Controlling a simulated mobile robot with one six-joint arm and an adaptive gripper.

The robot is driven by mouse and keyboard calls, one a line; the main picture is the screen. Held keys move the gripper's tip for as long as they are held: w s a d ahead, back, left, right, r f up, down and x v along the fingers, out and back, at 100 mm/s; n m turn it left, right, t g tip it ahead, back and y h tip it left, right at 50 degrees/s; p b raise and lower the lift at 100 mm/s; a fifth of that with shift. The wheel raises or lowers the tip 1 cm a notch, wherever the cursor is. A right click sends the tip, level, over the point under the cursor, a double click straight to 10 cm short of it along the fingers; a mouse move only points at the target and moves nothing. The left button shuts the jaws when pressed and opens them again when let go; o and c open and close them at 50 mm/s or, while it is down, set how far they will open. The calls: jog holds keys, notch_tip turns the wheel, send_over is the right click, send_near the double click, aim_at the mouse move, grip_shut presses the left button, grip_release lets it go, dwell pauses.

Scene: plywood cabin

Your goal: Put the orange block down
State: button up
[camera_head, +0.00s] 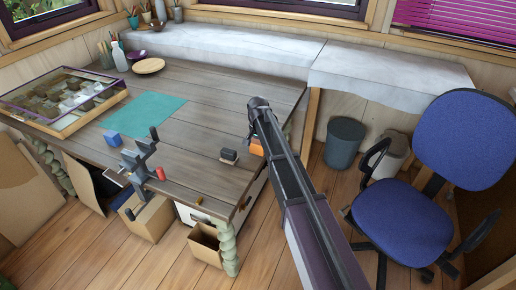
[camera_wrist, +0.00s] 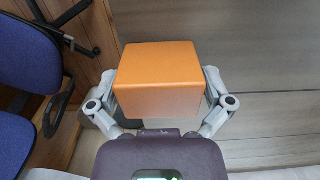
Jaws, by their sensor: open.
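The orange block (camera_head: 257,147) is at the right edge of the wooden table (camera_head: 205,95), partly hidden behind my arm in the head view. In the wrist view the orange block (camera_wrist: 166,72) fills the space between the two fingers of my gripper (camera_wrist: 163,88). My gripper is open around it, a finger on each side. Whether the fingers still touch the block's sides, and whether its underside rests on the tabletop, I cannot tell.
A small dark block (camera_head: 229,154) lies just left of the orange one. A blue chair (camera_head: 405,215) and a grey bin (camera_head: 344,142) stand on the right. The mid-table is clear.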

jog(key=c, duration=1)
jog(key=shift+r, duration=0.15)
notch_tip(320, 180, up, 3)
jog(key=p, duration=0.3)
jog(key=s+d+r+p, duration=0.1)
jog(key=s+d, duration=0.1)
jog(key=s, duration=0.5)
jog(key=s+d+p, duration=0.1)
jog(key=s+d, duration=0.1)
jog(key=s, duration=0.6)
jog(key=shift+s+d+r, duration=0.15)
jog(key=shift+s+r, duration=0.05)
jog(key=shift+r, duration=0.15)
